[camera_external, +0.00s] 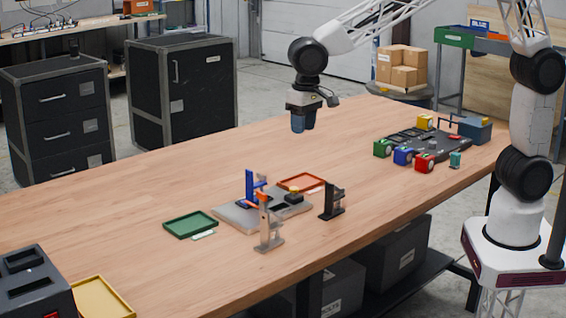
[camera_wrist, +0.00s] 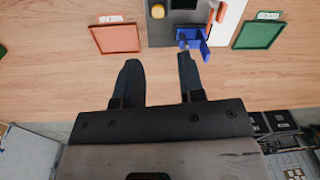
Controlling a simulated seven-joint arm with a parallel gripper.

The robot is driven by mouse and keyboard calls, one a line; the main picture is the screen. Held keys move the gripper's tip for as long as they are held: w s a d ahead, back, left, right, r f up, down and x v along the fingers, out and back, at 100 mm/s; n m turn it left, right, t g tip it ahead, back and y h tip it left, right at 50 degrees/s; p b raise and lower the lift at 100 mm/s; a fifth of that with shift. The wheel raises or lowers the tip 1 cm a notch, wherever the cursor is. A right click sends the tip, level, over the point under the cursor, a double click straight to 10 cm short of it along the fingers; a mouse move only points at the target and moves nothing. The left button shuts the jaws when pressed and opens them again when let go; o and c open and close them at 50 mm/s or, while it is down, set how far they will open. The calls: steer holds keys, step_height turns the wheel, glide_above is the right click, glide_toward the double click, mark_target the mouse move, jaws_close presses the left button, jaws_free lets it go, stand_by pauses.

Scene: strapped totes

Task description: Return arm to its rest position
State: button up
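My gripper (camera_external: 303,121) hangs pointing down above the bare middle of the wooden table (camera_external: 110,222), clear of everything on it. In the wrist view its two dark fingers (camera_wrist: 160,80) stand apart with only bare wood visible between them. The gripper is open and empty. My arm reaches across from its base at the right of the external view.
A grey fixture plate (camera_external: 236,217) with a blue bracket (camera_external: 251,186) lies between a green tray (camera_external: 190,224) and an orange tray (camera_external: 301,182). A dark board with coloured blocks (camera_external: 425,162) sits at right. A yellow tray (camera_external: 103,297) is front left.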

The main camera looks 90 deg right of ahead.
steer(key=s+d+r+n, duration=0.2)
steer(key=s+d, duration=0.2)
steer(key=s, duration=0.6)
steer(key=s+d+r+n+t, duration=0.15)
steer(key=s+d, duration=0.25)
steer(key=s, duration=0.6)
steer(key=s+d+r+n, duration=0.2)
steer(key=s+d+r, duration=0.15)
steer(key=s, duration=0.55)
steer(key=s+d+f, duration=0.1)
steer(key=s+f, duration=0.1)
steer(key=s, duration=0.4)
steer(key=s+d+f+n, duration=0.1)
steer(key=s+f, duration=0.1)
steer(key=s, duration=0.4)
steer(key=shift+d, duration=0.4)
